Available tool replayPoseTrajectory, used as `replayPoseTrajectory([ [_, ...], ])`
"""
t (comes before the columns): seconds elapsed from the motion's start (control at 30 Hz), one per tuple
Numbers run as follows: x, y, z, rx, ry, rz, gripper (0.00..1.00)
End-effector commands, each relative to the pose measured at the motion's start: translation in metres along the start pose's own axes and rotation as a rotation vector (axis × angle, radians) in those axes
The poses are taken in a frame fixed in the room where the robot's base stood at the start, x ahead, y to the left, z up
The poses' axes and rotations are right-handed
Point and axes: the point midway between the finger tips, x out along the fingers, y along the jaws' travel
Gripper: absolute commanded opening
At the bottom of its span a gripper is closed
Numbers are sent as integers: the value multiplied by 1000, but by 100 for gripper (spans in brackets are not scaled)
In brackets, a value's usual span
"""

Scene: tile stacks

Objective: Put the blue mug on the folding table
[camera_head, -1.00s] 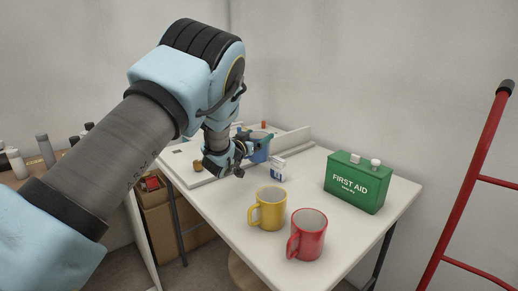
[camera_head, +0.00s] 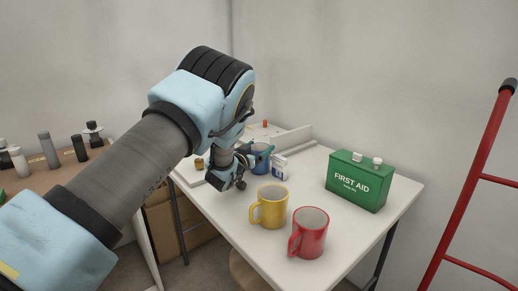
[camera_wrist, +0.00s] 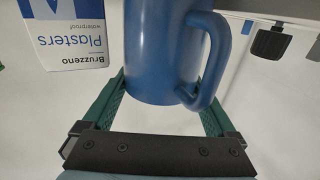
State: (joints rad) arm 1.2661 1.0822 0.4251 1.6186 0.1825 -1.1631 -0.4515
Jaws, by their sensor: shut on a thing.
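The blue mug (camera_head: 263,160) is at the far side of the white folding table (camera_head: 230,205), partly hidden behind my gripper (camera_head: 248,163) in the head view. In the wrist view the blue mug (camera_wrist: 160,55) is between the two green fingers of my gripper (camera_wrist: 164,82), with its handle to the right. My gripper is shut on it. The mug looks upright and low over the tabletop; I cannot tell whether its base touches.
A plasters box (camera_head: 279,167) stands close beside the blue mug. A yellow mug (camera_head: 271,208), a red mug (camera_head: 309,234) and a green first aid box (camera_head: 358,182) stand nearer the front and right. A low white ledge (camera_head: 290,138) is behind. A red ladder (camera_head: 470,185) stands right.

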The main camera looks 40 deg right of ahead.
Motion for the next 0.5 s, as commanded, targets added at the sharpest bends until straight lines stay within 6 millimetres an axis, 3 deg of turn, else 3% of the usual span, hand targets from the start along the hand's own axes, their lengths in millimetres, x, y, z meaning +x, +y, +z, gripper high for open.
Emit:
replayPoseTrajectory([
  [0.23, 0, 0, 4, 1, 1, 0, 0],
  [0.27, 0, 0, 6, 0, -3, 0, 95],
  [0.3, 0, 0, 6, 0, -4, 0, 100],
  [0.5, -1, 0, 8, 0, -6, 0, 100],
])
